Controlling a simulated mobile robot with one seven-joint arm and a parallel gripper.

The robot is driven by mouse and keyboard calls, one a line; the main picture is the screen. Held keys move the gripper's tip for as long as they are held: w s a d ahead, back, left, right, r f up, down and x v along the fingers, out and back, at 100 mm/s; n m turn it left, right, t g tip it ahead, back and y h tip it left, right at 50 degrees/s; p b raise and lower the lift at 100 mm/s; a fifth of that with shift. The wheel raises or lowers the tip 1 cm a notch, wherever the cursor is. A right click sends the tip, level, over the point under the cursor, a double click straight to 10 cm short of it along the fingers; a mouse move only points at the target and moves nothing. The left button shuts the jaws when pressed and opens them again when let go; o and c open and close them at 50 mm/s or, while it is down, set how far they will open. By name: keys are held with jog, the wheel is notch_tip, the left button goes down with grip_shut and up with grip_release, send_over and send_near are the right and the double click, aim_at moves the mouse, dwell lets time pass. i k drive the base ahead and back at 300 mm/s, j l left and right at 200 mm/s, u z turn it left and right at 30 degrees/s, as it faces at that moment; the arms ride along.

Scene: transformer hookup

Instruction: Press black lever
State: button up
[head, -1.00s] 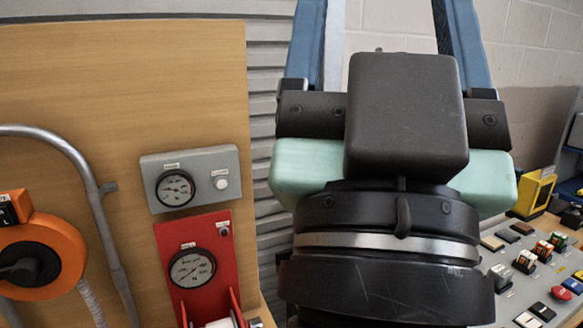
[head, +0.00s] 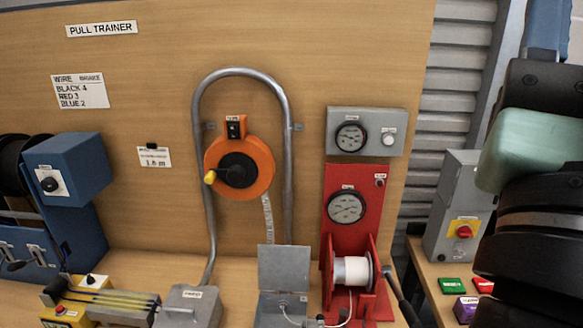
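A lever with a dark grip (head: 396,282) slants down at the right side of the red winch stand (head: 357,300) in the head view. Its lower end runs to the bottom edge of the picture. The winch holds a white spool (head: 352,271) on the bench. Another small dark lever (head: 16,266) shows on the blue machine (head: 68,170) at the left. I cannot tell from the picture which is the named one. My arm fills the right edge, apart from the board, and its gripper does not show.
An orange reel (head: 240,180) and a bent grey pipe (head: 288,150) are on the wooden board. A grey open-lidded box (head: 284,268) and a yellow fixture (head: 75,312) stand on the bench. A grey switch box (head: 455,215) stands at the right.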

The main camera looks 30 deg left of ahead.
aim_at(17, 265)
jog(key=u, duration=2.5)
